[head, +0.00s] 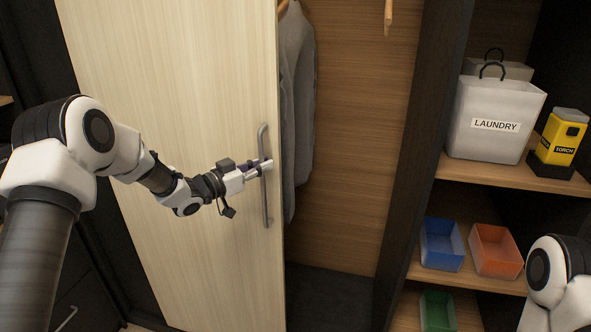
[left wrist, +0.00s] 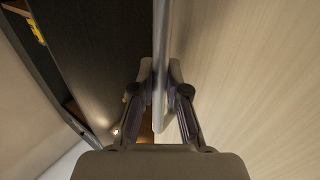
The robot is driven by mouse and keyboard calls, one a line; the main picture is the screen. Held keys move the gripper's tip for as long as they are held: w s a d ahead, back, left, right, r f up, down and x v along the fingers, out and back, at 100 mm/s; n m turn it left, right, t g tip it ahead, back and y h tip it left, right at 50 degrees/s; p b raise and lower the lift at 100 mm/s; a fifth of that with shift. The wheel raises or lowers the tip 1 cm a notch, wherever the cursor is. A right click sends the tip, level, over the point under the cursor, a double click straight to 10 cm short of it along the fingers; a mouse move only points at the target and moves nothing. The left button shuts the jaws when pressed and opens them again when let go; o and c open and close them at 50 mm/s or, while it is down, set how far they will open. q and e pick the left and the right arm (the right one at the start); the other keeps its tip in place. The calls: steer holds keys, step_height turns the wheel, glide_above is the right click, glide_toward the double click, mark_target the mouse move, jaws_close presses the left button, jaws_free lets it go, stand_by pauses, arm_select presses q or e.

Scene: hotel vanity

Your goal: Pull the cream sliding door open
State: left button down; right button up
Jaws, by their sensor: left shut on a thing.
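The cream sliding door (head: 190,95) is a tall pale wood-grain panel left of centre in the head view. It also fills the right of the left wrist view (left wrist: 250,75). A grey vertical bar handle (head: 264,205) is fixed near its right edge. My left gripper (head: 262,168) is shut on the handle around its middle, and the left wrist view shows the two fingers (left wrist: 162,85) on either side of the bar. To the right of the door edge the wardrobe is open. My right arm shows at the lower right, but its gripper is out of view.
Grey clothes (head: 298,90) hang just behind the door's right edge. A dark upright panel (head: 425,130) divides the wardrobe from shelves holding a laundry bag (head: 493,125), a yellow torch (head: 562,140), and blue (head: 441,245), orange (head: 495,250) and green (head: 437,311) bins.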

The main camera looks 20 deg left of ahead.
arm_select(q)
steer(key=a+p, duration=0.1)
steer(key=a, duration=1.3)
steer(key=shift+f+p, duration=0.1)
steer(key=shift+p, duration=0.25)
steer(key=shift+a, duration=0.55)
steer(key=c, duration=1.2)
jaws_free()
steer(key=shift+w, duration=0.1)
steer(key=v, duration=1.2)
